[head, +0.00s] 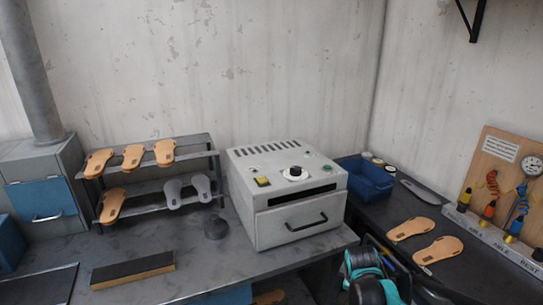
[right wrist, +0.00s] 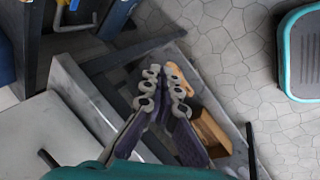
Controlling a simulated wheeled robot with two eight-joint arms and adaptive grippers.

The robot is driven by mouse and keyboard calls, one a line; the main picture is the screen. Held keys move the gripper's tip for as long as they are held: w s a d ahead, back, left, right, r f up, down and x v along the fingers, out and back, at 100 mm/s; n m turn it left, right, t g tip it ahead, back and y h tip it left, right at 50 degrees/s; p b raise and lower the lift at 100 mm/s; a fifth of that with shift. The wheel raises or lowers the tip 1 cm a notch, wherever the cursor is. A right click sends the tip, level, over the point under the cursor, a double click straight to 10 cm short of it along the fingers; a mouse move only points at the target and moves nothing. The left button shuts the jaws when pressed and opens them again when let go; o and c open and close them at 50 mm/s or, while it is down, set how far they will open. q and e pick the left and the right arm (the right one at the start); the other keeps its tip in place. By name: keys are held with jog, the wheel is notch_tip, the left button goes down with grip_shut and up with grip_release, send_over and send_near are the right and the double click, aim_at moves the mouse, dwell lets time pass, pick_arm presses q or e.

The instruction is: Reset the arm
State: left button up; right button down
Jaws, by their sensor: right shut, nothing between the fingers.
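My right gripper (right wrist: 164,88) shows in the right wrist view, with its two dark-padded fingers close together and nothing between them. It hangs over the floor beside a bench edge, above a low shelf holding a tan sole (right wrist: 180,78) and a brown box (right wrist: 210,132). In the head view a teal and black part of my right arm shows at the bottom, in front of the gap between the two benches. The right fingers cannot be made out there. My left gripper is in neither view.
A white oven (head: 288,195) stands on the grey bench (head: 205,262). A rack (head: 150,190) holds several soles at left. On the dark right bench are a blue bin (head: 366,180), two tan soles (head: 425,240) and a tool board (head: 500,185). Tiled floor (right wrist: 225,50) is open.

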jog(key=s+a+r+m+t, duration=0.1)
jog(key=s+a+m, duration=0.1)
jog(key=s, duration=0.4)
jog(key=s+a+r+m+y, duration=0.1)
jog(key=s+a+r+m, duration=0.1)
jog(key=s+m, duration=0.3)
jog(key=s+a+r+m+t+y, duration=0.1)
jog(key=s+m, duration=0.3)
jog(key=s, duration=0.5)
jog(key=shift+a+r+t, duration=0.3)
jog(key=shift+a+r, duration=0.45)
jog(key=shift+a, duration=0.1)
